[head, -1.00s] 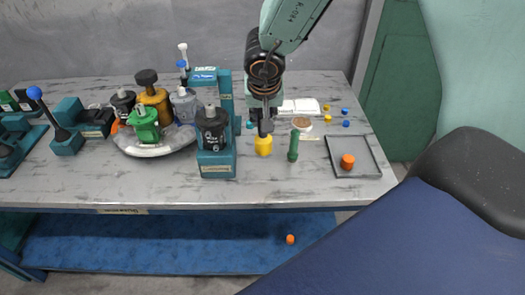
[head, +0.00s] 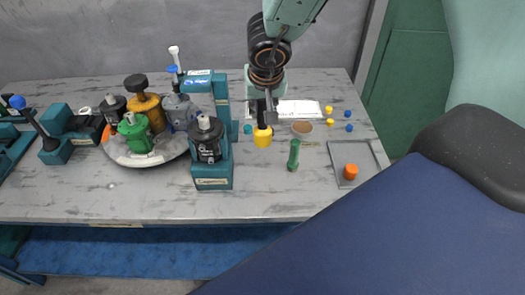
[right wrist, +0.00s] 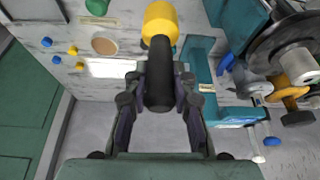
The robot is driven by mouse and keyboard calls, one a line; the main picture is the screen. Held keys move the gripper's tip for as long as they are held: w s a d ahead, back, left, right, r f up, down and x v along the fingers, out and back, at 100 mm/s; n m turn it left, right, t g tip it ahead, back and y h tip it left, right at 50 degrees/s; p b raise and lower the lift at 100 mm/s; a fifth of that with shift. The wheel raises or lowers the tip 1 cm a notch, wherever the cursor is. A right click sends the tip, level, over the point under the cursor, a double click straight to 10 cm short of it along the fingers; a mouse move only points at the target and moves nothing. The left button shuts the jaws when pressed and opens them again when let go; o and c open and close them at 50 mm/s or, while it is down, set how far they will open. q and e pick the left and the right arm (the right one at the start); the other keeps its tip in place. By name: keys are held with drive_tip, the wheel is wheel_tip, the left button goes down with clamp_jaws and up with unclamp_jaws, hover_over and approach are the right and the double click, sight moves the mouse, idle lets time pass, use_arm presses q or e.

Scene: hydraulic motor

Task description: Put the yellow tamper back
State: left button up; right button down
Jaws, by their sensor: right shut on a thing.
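The yellow tamper has a yellow end (head: 262,137) and a black handle (right wrist: 160,75). My right gripper (head: 266,108) is shut on the black handle, with the yellow end hanging downward over the bench, just right of the teal press stand. In the right wrist view my right gripper (right wrist: 158,100) has a finger on each side of the handle, and the yellow end (right wrist: 160,22) points away from me. I cannot tell whether the yellow end touches the bench. My left gripper is not in view.
A green cylinder (head: 293,155) and a brown disc (head: 302,128) are right of the tamper. A grey tray (head: 375,160) holds an orange piece (head: 350,172). The teal stand (head: 221,110) and a round plate (head: 175,148) of motors are left. The front of the bench is clear.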

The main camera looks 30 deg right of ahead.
sight(260, 139)
drive_tip(key=f+b, duration=0.1)
drive_tip(key=f, duration=0.1)
drive_tip(key=a+f+b, duration=0.1)
drive_tip(key=f+b, duration=0.1)
drive_tip(key=shift+w+f, duration=0.15)
drive_tip(key=shift+f, duration=0.15)
drive_tip(key=shift+a+f+b, duration=0.1)
drive_tip(key=shift+f+b, duration=0.25)
drive_tip(key=shift+b, duration=0.3)
drive_tip(key=shift+f, duration=0.25)
drive_tip(key=shift+d+f+b, duration=0.35)
drive_tip(key=shift+d+f, duration=0.05)
drive_tip(key=shift+d, duration=0.15)
drive_tip(key=f+b, duration=0.2)
drive_tip(key=f, duration=0.1)
drive_tip(key=shift+a+b, duration=0.4)
drive_tip(key=shift+d, duration=0.35)
drive_tip(key=shift+a+f, duration=0.15)
drive_tip(key=shift+a, duration=0.05)
drive_tip(key=c, duration=1.6)
unclamp_jaws()
drive_tip(key=shift+a, duration=0.1)
drive_tip(key=o, duration=0.5)
drive_tip(key=shift+f, duration=0.1)
